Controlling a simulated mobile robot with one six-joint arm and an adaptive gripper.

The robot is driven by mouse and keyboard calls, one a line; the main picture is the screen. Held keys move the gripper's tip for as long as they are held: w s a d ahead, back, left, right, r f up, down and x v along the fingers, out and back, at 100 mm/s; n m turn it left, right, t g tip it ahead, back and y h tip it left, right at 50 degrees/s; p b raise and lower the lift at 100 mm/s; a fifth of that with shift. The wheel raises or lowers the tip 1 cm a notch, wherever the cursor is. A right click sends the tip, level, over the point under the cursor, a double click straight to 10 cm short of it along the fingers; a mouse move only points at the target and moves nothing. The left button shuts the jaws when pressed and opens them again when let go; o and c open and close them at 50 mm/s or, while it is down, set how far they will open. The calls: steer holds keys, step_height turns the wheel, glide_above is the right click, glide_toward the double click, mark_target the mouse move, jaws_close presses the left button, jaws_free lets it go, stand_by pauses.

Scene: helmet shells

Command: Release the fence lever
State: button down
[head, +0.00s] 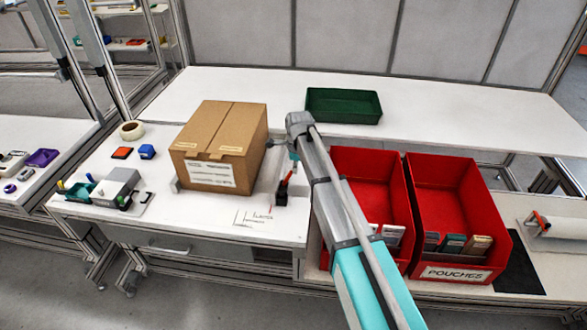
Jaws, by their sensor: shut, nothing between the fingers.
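A small upright lever with a red handle (286,180) rises from a dark block on the white bench, just right of a closed cardboard box (218,150). The handle leans slightly. Whether the lever is locked or released cannot be told. My arm runs up from the bottom right and bends beyond the lever, with its grey joint high above the bench. A small teal part of my arm shows beneath that joint. My gripper's fingers cannot be made out; my arm hides that area. Nothing is seen touching the red handle.
Red bins (455,205) holding pouches stand right of the lever, behind my arm. A green tray (344,105) sits on the rear table. A grey fixture (118,186), a tape roll (132,131) and small blocks lie left of the box.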

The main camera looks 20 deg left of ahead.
steer(key=shift+r, duration=0.1)
stand_by(0.3)
step_height(320, 180, up, 10)
steer(key=p, duration=1)
steer(key=shift+d, duration=0.4)
steer(key=s+d+n, duration=0.5)
steer(key=s+d, duration=0.2)
steer(key=d, duration=0.5)
steer(key=s+d+n, duration=0.6)
steer(key=s+d, duration=0.1)
steer(key=d, duration=0.5)
steer(key=s+d+n, duration=0.5)
steer(key=s+d, duration=0.2)
steer(key=d, duration=0.5)
steer(key=shift+d+n+h, duration=0.3)
steer(key=c, duration=1.3)
jaws_free()
steer(key=shift+c, duration=0.2)
